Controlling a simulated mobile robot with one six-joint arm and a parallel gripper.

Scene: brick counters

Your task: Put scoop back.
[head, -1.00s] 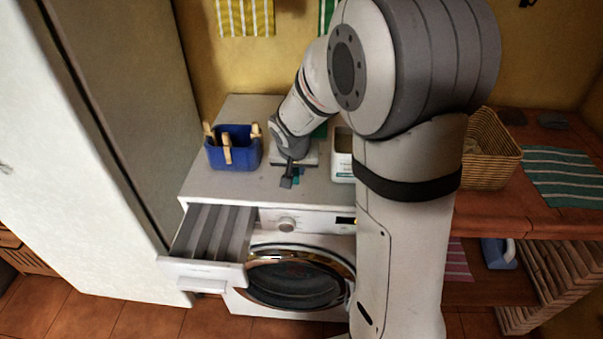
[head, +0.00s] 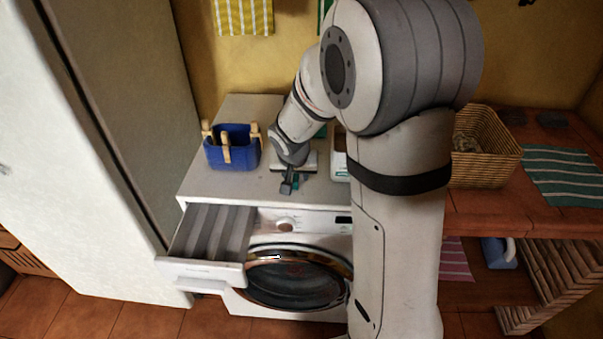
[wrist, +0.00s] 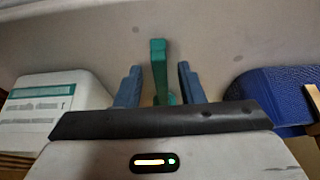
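A green-teal scoop shows mostly as its upright-looking handle (wrist: 160,70) between my fingers in the wrist view. A small teal part of it (head: 305,179) shows beside my gripper in the head view. My gripper (head: 287,186) is low over the front of the white washing machine's top (head: 225,190). Its two blue-grey fingers (wrist: 160,85) stand apart, one on each side of the handle, with a visible gap on both sides. The rest of the scoop is hidden by my gripper.
A white box with a teal label (head: 339,165) stands right of my gripper, partly behind my arm. A blue basket with clothespins (head: 232,158) stands to the left. The detergent drawer (head: 210,240) is pulled open below. A wicker basket (head: 490,150) is on the right counter.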

